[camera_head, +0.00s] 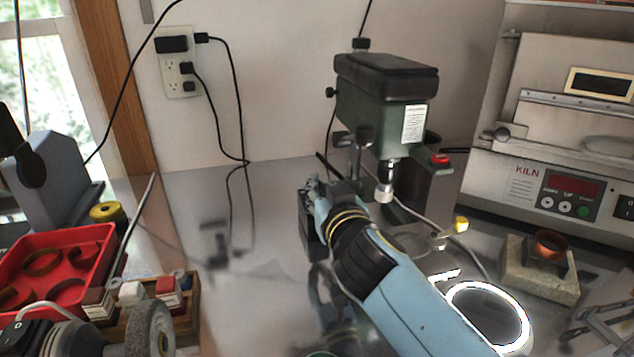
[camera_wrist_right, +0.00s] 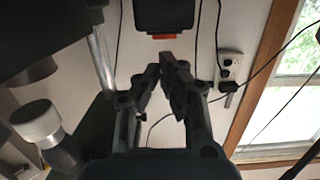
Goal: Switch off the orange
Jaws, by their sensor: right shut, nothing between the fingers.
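My right gripper (camera_head: 318,192) reaches in from the lower right in the head view and stands just left of the drill press. In the right wrist view the gripper (camera_wrist_right: 168,78) has its fingers together and empty. Beyond the fingertips in that view is a dark box (camera_wrist_right: 164,14) with an orange-red strip (camera_wrist_right: 164,36) along its lower edge; the fingers appear apart from it. I cannot clearly match this box in the head view, where my gripper may hide it. A red button (camera_head: 439,159) shows beside the drill press. My left gripper is not in view.
The green drill press (camera_head: 378,105) stands close right of my gripper. A power outlet (camera_head: 178,62) with hanging cords is on the wall. A red tray (camera_head: 62,235) stands left, a kiln (camera_head: 525,175) right. The tabletop left of my gripper is fairly clear.

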